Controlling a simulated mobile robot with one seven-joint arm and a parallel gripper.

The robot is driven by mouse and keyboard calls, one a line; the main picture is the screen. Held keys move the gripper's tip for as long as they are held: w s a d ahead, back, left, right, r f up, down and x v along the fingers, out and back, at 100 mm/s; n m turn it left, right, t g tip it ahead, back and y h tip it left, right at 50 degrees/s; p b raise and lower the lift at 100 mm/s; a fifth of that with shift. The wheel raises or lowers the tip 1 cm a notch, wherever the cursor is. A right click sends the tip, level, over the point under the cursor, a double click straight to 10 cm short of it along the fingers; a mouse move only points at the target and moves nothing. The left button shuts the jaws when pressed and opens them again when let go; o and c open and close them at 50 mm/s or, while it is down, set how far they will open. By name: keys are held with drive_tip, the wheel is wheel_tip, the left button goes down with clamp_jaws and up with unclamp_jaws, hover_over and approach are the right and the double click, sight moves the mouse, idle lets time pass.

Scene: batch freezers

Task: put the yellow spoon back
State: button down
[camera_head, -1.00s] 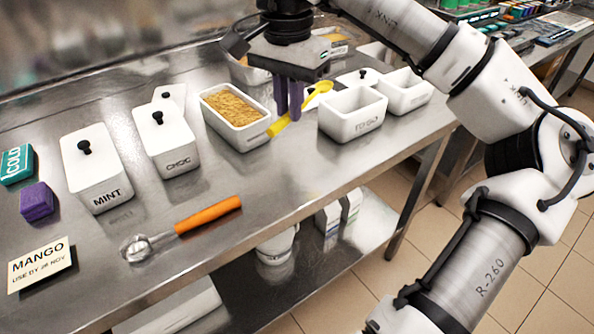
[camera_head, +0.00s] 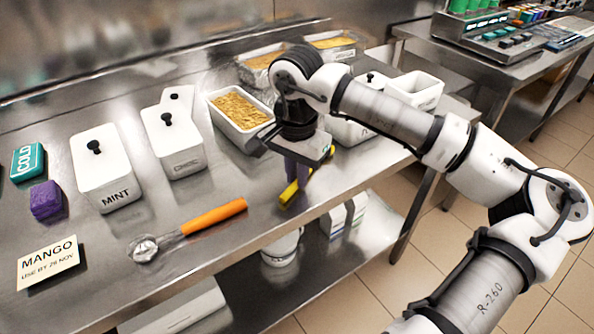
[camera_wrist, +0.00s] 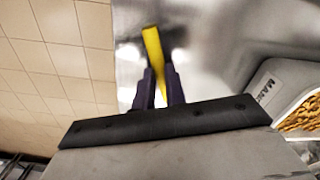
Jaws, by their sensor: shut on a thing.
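The yellow spoon (camera_head: 289,194) is held in my gripper (camera_head: 298,178) near the table's front edge, right of the orange-handled scoop. In the wrist view the spoon (camera_wrist: 153,45) stands up between the two dark purple fingers of my gripper (camera_wrist: 159,82), which are shut on it. One end of the spoon points away from the camera. Part of the spoon is hidden by my fingers and wrist in the head view. I cannot tell whether the spoon touches the table.
An open white tub (camera_head: 221,120) of yellow contents stands behind my gripper. Lidded MINT (camera_head: 122,192) and CHOC (camera_head: 185,163) tubs stand left. The scoop (camera_head: 213,216) and a MANGO card (camera_head: 48,264) lie in front. My arm partly hides tubs on the right. The front edge is close.

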drive_tip(key=shift+f+b, duration=0.2)
drive_tip(key=shift+b, duration=0.1)
drive_tip(key=c, duration=1.5)
unclamp_jaws()
drive_tip(key=shift+r, duration=0.1)
drive_tip(key=shift+o, duration=0.2)
wheel_tip(320, 180, up, 12)
drive_tip(key=shift+r, duration=0.15)
